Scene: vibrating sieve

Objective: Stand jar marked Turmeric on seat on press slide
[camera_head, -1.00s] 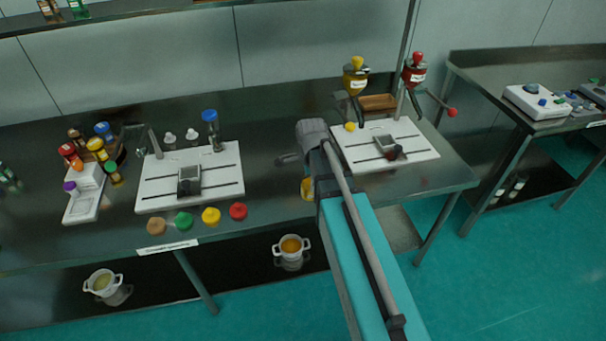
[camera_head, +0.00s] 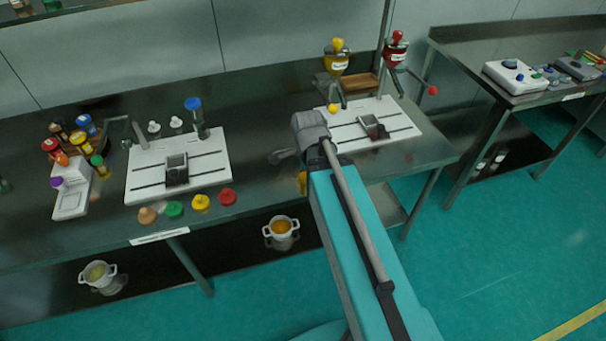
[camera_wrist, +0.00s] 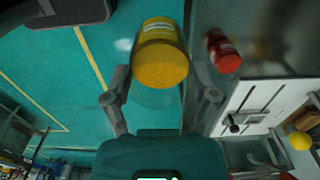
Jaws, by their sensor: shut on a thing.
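My gripper (camera_wrist: 160,92) is shut on a yellow jar (camera_wrist: 161,58) with a pale label. The writing on it cannot be read here. In the head view, only a bit of the yellow jar (camera_head: 302,182) shows below my wrist, at the table's front edge, and my fingers are hidden. To the left, a white board (camera_head: 140,180) on the table carries a dark square seat (camera_head: 177,170) on slide rails. A second white board (camera_head: 345,132) at right carries a similar seat (camera_head: 372,127). Both seats are apart from the held jar.
Brown, green, yellow and red caps (camera_head: 228,196) line the front of the left board. Several small jars (camera_head: 85,124) crowd the far left. Yellow (camera_head: 337,62) and red (camera_head: 394,50) hoppers stand behind the right board. A red labelled thing (camera_wrist: 223,50) shows beside my gripper in the wrist view.

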